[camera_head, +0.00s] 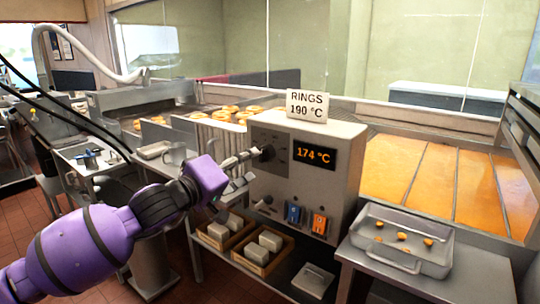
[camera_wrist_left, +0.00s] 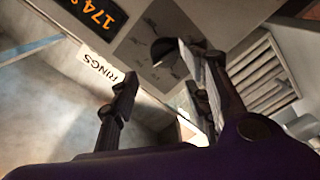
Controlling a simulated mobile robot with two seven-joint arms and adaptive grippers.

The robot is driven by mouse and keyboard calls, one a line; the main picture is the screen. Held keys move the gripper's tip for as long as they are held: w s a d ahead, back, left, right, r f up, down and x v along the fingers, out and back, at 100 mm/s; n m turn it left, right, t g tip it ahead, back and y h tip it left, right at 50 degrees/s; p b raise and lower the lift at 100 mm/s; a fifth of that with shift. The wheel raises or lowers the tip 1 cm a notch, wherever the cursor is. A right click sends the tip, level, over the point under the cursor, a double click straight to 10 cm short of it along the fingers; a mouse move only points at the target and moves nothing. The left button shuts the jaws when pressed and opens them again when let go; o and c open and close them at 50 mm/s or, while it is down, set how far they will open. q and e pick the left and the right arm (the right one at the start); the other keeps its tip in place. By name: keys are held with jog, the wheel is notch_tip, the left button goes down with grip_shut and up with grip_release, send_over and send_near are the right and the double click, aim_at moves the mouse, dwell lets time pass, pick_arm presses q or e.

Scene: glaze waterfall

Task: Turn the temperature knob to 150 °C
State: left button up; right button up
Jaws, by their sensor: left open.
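The dark round temperature knob (camera_head: 267,153) is on the upper left of the grey control box's front face (camera_head: 258,187). It also shows in the left wrist view (camera_wrist_left: 163,50), on a dark dial plate. The orange display (camera_head: 315,156) beside it reads 174 °C. My left gripper (camera_head: 246,167) comes in from the left, in front of the box. In the left wrist view its fingers (camera_wrist_left: 158,84) are spread and nothing is between them. The knob appears beyond the gap, closer to the right finger; I cannot tell whether they touch. My right gripper is not in view.
A sign (camera_head: 307,106) reading "RINGS 190 °C" stands on the box. A lever (camera_head: 264,201) and blue and orange switches (camera_head: 306,218) sit below the knob. A grey tray (camera_head: 402,241) with small pieces stands at right. Wooden crates (camera_head: 258,250) with pale blocks are below.

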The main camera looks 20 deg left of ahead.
aim_at(262, 154)
pick_arm(q)
jog(key=p+x, duration=0.1)
jog(key=x, duration=0.5)
jog(key=shift+w+d+r, duration=0.1)
jog(key=shift+w, duration=0.3)
jog(key=shift+w+d, duration=0.15)
jog(key=shift+w, duration=0.25)
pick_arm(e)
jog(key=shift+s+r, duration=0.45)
